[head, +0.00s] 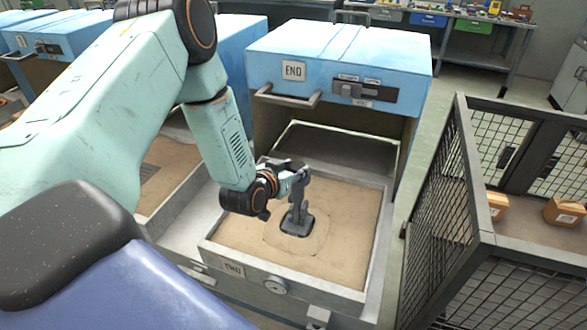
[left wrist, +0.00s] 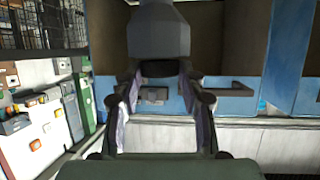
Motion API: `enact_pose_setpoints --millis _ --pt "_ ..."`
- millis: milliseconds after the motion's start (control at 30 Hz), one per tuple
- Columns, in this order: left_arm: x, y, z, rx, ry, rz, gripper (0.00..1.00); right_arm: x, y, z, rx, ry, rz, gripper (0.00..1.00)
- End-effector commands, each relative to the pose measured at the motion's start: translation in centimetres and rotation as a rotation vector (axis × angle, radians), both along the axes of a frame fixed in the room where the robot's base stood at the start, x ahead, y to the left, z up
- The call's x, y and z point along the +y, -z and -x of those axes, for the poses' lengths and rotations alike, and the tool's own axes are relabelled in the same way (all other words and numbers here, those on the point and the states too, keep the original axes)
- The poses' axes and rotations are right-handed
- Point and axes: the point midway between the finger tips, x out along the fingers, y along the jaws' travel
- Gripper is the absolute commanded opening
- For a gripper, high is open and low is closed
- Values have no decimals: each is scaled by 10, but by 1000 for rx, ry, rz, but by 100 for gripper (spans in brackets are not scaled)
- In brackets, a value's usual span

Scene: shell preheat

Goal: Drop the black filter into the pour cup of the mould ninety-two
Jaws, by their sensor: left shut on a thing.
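The mould (head: 298,205) is a dark grey upright piece on a flat foot, standing on the sand. My left gripper (head: 301,174) is at its top, coming in from the left. In the left wrist view, which is upside down, the mould's grey cup end (left wrist: 158,32) fills the top middle. Between my fingertips is a thin dark piece, which looks like the black filter (left wrist: 158,69), right at the cup's rim. I cannot tell whether it touches the cup. No number is legible on the mould. My right gripper is not in view.
The sand bed (head: 347,215) lies in a grey-rimmed box before an open blue furnace (head: 345,50) with a handle. A mesh cage (head: 480,180) with small cartons (head: 563,212) stands close on the right. A workbench (head: 450,17) is at the back.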

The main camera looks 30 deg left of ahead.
Motion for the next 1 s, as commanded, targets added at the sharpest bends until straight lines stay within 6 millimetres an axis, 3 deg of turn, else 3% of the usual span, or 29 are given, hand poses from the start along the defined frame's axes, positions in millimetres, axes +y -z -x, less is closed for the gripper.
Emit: enact_pose_setpoints --millis 333,700,1000 --pt "0 0 0 0 0 0 66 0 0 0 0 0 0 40" --pt "0 -2 4 1 -1 1 66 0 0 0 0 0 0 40" --pt "-3 -19 47 1 -7 6 66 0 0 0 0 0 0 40"
